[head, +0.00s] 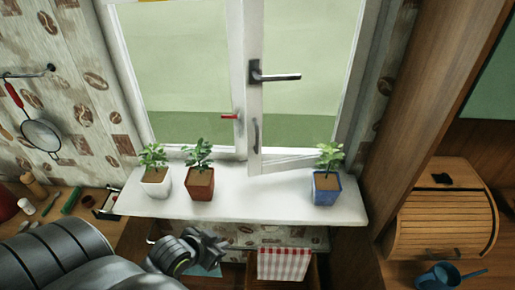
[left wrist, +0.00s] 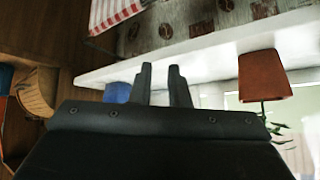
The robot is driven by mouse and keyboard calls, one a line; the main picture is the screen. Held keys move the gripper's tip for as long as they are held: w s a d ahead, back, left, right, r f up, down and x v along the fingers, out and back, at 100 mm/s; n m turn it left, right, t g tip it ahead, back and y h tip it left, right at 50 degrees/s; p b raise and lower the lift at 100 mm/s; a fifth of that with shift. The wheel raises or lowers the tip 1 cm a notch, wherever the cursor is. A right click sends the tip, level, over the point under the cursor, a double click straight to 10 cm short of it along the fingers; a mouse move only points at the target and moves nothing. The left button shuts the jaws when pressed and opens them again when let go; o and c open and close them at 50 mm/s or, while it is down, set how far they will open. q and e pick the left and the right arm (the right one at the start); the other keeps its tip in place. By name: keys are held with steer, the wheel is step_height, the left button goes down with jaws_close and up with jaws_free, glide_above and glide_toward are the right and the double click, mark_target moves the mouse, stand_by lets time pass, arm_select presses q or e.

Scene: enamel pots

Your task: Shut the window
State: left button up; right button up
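The window's right sash (head: 254,120) has a white frame and stands ajar, its lower left corner out over the white sill (head: 250,205). A dark lever handle (head: 275,76) on the sash points to the right. A smaller grey pull (head: 256,135) sits lower on the frame. The left pane (head: 180,70) looks closed. My left gripper (head: 222,243) is below the sill's front edge, away from the sash. In the left wrist view its two fingers (left wrist: 162,72) are apart with nothing between them. My right gripper is not in view.
On the sill stand plants in a white pot (head: 156,182), a red-brown pot (head: 200,184) and a blue pot (head: 326,188), the last near the ajar sash. A checked towel (head: 284,264) hangs below. A wooden bread box (head: 445,215) and blue ladle (head: 440,275) are at right.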

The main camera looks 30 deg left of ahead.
mark_target(257, 150)
arm_select(q)
steer(key=w+a+r+t+h, duration=0.1)
steer(key=w+a+r+t, duration=0.4)
steer(key=w+r, duration=0.15)
steer(key=w+a+r+t+h, duration=0.2)
steer(key=w+a+r+t, duration=0.25)
steer(key=r, duration=0.35)
steer(key=shift+m, duration=0.3)
steer(key=w+d+b, duration=0.1)
steer(key=w+b, duration=0.1)
steer(key=w, duration=0.3)
steer(key=w+d+b, duration=0.1)
steer(key=w+b, duration=0.1)
steer(key=w, duration=0.4)
steer(key=w+d+b, duration=0.1)
steer(key=w+b, duration=0.1)
steer(key=w, duration=0.3)
steer(key=shift+w+d+r, duration=0.15)
steer(key=shift+w, duration=0.25)
steer(key=shift+c, duration=0.2)
jaws_close()
